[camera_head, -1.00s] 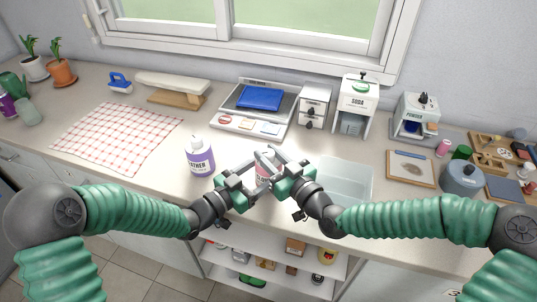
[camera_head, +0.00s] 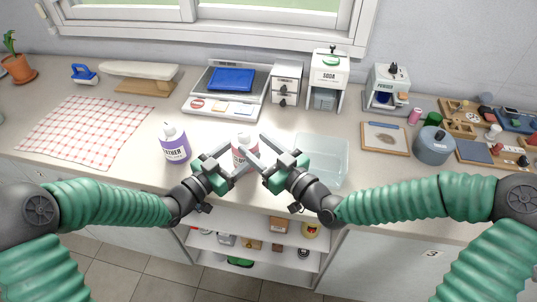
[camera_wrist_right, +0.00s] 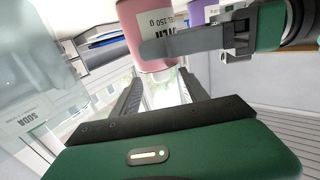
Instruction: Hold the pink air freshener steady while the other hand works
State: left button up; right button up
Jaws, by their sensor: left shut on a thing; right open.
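The pink air freshener (camera_head: 242,152), a pink container with a pale top, stands upright on the counter or just above it; I cannot tell which. My left gripper (camera_head: 236,163) is shut on it from the left. In the right wrist view the pink body (camera_wrist_right: 150,22) shows close up, with a left gripper finger (camera_wrist_right: 185,42) across it. My right gripper (camera_head: 269,154) is open and empty just right of the air freshener, its two fingers spread in the right wrist view (camera_wrist_right: 163,88). The air freshener's lower part is partly hidden by the grippers.
A purple-labelled bottle (camera_head: 175,147) stands left of my left gripper. A clear basin (camera_head: 322,158) sits right of and behind my right gripper. The checked cloth (camera_head: 85,130) lies flat.

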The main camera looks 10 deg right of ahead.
jog(key=v, duration=0.6)
jog(key=shift+s, duration=0.2)
jog(key=shift+d, duration=0.15)
pick_arm(q)
jog(key=o, duration=1.7)
